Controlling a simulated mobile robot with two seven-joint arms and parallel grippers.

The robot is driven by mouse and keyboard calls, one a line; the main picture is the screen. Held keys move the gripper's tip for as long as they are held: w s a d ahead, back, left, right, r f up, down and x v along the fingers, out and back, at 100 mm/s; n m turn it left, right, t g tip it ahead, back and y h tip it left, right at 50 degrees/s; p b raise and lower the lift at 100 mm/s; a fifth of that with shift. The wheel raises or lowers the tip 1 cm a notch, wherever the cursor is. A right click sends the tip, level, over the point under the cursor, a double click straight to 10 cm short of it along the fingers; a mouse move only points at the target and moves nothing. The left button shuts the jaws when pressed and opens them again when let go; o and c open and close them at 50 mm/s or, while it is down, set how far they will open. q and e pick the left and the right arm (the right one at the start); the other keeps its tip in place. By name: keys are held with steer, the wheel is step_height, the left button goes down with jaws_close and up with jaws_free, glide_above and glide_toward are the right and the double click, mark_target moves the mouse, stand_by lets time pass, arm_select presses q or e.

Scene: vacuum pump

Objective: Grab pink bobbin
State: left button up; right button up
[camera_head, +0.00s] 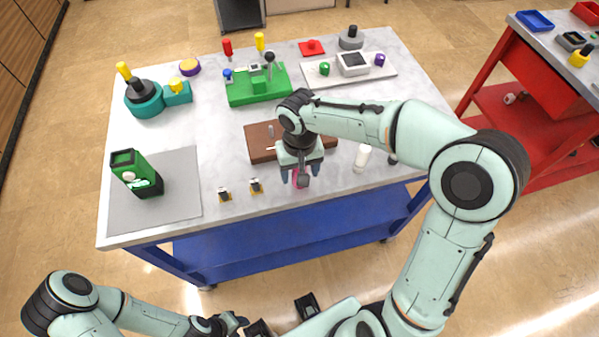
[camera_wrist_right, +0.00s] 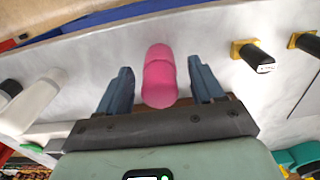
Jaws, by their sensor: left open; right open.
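The pink bobbin (camera_head: 301,182) lies near the front edge of the table, partly hidden by my right gripper (camera_head: 300,178) in the head view. In the right wrist view the pink bobbin (camera_wrist_right: 160,77) sits between the two fingers of my right gripper (camera_wrist_right: 159,68). The fingers are open, with a visible gap on each side of the bobbin. My left gripper (camera_head: 236,321) is low in the head view, in front of the table and away from the bobbin; it is open and looks empty.
A white bottle (camera_head: 361,158) stands right of the bobbin; two yellow-and-black pieces (camera_head: 224,195) (camera_head: 256,186) are to its left. A brown board (camera_head: 262,151) lies just behind. A green-and-black device (camera_head: 137,173) stands on a grey mat (camera_head: 185,205). A red cart (camera_head: 480,98) is at right.

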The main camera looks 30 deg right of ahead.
steer(key=c, duration=1.1)
